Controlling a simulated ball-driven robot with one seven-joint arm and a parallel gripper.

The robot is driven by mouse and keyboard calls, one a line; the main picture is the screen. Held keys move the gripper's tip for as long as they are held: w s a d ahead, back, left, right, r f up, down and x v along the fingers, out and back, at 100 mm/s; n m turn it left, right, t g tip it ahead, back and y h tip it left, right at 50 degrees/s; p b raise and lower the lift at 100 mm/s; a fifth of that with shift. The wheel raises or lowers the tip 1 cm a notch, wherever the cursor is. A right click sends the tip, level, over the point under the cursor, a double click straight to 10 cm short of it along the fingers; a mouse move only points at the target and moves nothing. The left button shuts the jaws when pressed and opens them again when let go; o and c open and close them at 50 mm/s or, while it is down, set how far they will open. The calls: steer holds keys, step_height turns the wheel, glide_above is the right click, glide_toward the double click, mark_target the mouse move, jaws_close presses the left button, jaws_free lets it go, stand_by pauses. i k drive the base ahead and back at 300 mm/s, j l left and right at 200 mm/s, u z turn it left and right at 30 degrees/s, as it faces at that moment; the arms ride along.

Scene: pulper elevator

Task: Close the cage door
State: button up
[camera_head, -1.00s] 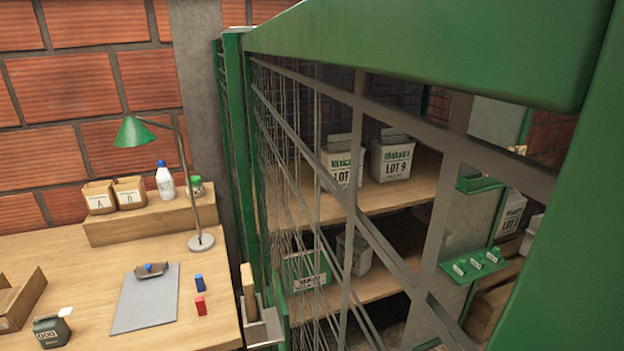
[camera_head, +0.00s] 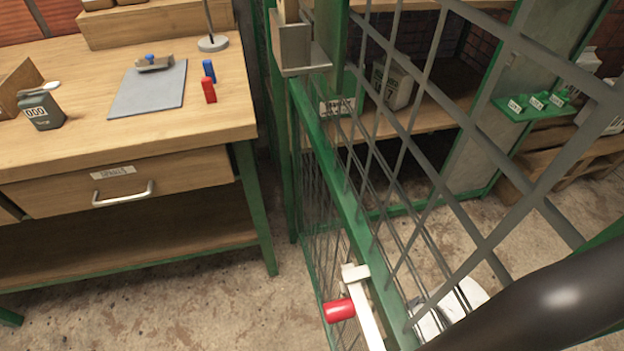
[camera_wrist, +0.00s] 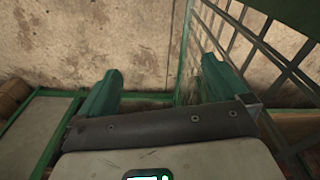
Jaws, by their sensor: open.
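The cage door (camera_head: 352,203) is a green-framed panel of grey diagonal mesh, running from the cage post towards me on the right of the head view. How far it stands open I cannot tell. A pale latch bar with a red handle (camera_head: 340,310) is low on its near side. In the wrist view, green-framed mesh (camera_wrist: 245,45) rises to the right of my gripper (camera_wrist: 160,68). The two green fingers are wide apart with nothing between them. Whether a finger touches the mesh is unclear. My gripper cannot be made out in the head view.
A wooden workbench (camera_head: 215,120) with a drawer (camera_head: 120,185) stands on the left. Cage shelves hold a container (camera_head: 395,88). A green tag shelf (camera_head: 535,105) is at the right. Concrete floor (camera_head: 225,300) is clear between bench and door. White shapes behind the mesh are unclear.

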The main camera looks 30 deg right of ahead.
mark_target(577, 299)
steer(key=k+u, duration=0.1)
steer(key=k, duration=0.4)
steer(key=j+u, duration=0.1)
steer(key=u, duration=0.6)
steer(key=i+j+u, duration=0.1)
steer(key=u, duration=0.25)
